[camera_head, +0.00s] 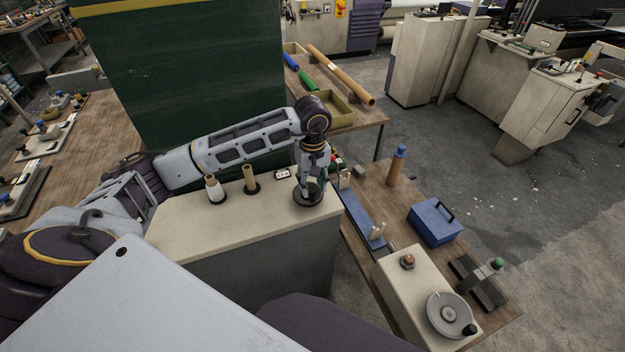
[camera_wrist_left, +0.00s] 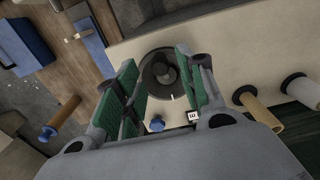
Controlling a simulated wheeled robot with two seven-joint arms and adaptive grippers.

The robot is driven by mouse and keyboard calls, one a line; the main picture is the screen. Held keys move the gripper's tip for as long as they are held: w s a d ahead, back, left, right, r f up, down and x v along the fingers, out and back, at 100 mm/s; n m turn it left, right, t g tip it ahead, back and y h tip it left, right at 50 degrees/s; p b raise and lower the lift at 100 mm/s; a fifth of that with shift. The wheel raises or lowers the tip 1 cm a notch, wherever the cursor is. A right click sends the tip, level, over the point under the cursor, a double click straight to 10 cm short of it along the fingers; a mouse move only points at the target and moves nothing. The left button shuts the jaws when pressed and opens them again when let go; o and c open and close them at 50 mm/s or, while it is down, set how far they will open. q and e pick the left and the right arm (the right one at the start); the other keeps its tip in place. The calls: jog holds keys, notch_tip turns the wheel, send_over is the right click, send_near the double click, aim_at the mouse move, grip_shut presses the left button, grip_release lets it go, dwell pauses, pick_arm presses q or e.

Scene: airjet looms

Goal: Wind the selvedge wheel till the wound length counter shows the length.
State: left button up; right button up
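The dark round wheel (camera_head: 309,198) with a raised hub lies on the right end of the cream cabinet top; I take it as the selvedge wheel. It also shows in the left wrist view (camera_wrist_left: 155,91), with a white mark on its rim. My left gripper (camera_head: 312,181) points down over it, fingers apart on either side of the hub; I cannot tell whether they touch it. A small white counter (camera_head: 283,174) sits beside the wheel and also shows in the left wrist view (camera_wrist_left: 193,116); its digits are too small to read. My right gripper is out of view.
A white-wound spool (camera_head: 215,190) and a tan tube (camera_head: 250,180) stand left of the wheel. On the wooden bench at right are a blue box (camera_head: 435,224) and a cream box (camera_head: 400,285) with a grey handwheel (camera_head: 450,314). A green panel (camera_head: 190,75) rises behind my arm.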

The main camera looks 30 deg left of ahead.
aim_at(312, 191)
pick_arm(q)
jog(key=shift+f, duration=0.75)
jog(key=shift+f+b, duration=0.45)
jog(key=shift+f, duration=0.75)
jog(key=shift+r, duration=0.1)
jog(key=shift+b, duration=0.55)
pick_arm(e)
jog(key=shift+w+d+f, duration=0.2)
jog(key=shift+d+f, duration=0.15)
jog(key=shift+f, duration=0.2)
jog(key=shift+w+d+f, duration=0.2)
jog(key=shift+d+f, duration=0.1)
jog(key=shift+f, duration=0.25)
pick_arm(q)
grip_shut()
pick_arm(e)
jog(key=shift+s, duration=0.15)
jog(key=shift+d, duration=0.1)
